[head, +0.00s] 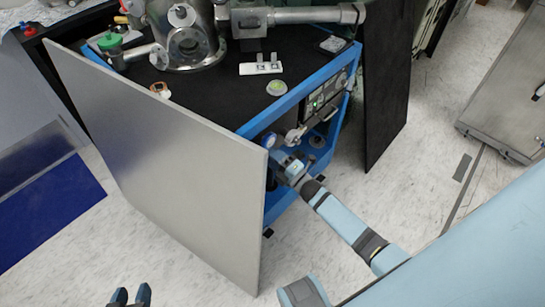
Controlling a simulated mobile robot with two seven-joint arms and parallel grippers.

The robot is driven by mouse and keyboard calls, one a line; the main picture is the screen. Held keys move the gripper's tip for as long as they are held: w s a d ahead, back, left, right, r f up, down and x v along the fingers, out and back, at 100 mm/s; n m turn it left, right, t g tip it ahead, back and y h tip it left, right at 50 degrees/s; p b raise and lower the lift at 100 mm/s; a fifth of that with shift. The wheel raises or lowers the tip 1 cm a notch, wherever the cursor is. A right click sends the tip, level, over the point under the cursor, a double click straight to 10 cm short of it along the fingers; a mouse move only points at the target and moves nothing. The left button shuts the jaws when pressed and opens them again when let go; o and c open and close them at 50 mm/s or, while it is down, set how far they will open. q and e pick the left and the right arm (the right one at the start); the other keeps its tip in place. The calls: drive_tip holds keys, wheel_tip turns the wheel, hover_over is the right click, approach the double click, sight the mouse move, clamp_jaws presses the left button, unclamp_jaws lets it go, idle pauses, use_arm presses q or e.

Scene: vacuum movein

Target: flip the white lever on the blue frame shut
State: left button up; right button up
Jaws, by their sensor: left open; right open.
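The blue frame (252,127) carries a black top and stands in the middle of the head view. A small whitish piece that looks like the lever (295,136) sits inside its open side, below the top rail; its exact position is too small to tell. My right gripper (282,160) is open at the frame's opening, just below and left of that piece. Whether it touches anything is unclear. My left gripper (132,295) is open and empty over the floor at the bottom left, away from the frame.
A large grey panel (160,150) covers the frame's left side, and a black panel (386,85) stands open at its right. A round gauge (268,141) is near my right gripper. Metal vacuum parts (187,42) stand on top. A grey cabinet (510,90) is at right.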

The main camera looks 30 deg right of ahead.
drive_tip(key=shift+w+a+r, duration=0.1)
drive_tip(key=shift+w+a, duration=0.05)
drive_tip(key=shift+w, duration=0.2)
clamp_jaws()
